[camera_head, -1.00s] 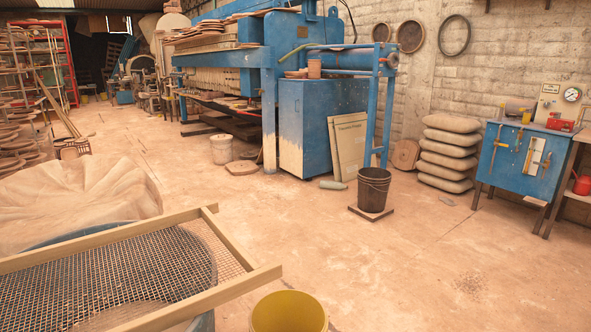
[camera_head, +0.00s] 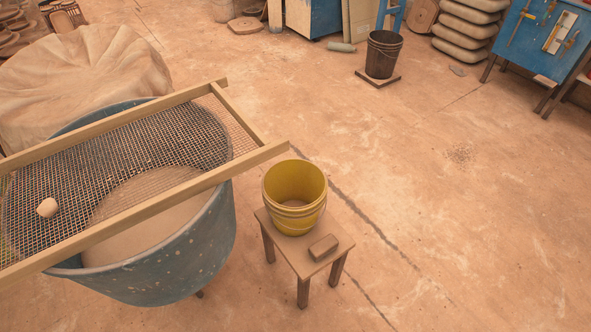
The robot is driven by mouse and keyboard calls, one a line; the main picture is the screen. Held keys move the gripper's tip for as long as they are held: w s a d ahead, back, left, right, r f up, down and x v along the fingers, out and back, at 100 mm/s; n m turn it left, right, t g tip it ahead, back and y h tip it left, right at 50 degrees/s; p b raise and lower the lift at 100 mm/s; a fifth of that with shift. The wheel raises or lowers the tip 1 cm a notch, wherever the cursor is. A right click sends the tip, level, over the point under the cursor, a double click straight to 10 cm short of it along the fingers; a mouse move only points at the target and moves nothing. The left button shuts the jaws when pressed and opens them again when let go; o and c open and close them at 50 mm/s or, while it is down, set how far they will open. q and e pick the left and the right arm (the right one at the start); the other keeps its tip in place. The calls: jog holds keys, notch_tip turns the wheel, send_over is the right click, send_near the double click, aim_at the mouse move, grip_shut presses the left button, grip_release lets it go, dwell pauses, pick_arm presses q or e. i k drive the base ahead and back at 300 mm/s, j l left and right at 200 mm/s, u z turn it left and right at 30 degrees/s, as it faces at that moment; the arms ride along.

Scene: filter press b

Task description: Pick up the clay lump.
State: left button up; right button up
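A small, pale, rounded clay lump (camera_head: 47,207) lies on the wire mesh of the wooden-framed sieve (camera_head: 262,154), toward its left end. The sieve rests across the top of a blue tub (camera_head: 170,262), which holds pale material seen through the mesh. Neither of my grippers shows in the head view.
A yellow bucket (camera_head: 295,186) and a brown block (camera_head: 323,247) stand on a small wooden stool (camera_head: 284,262) right of the tub. A large cloth-like heap (camera_head: 85,75) lies behind the tub. A dark bucket (camera_head: 383,54) stands farther back.

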aim_at(49, 207)
jog(key=j+u, duration=0.1)
jog(key=u, duration=0.75)
jog(key=j+u, duration=0.1)
jog(key=u, duration=0.3)
jog(key=i+u, duration=0.1)
jog(key=u, duration=0.35)
jog(key=i+j, duration=0.6)
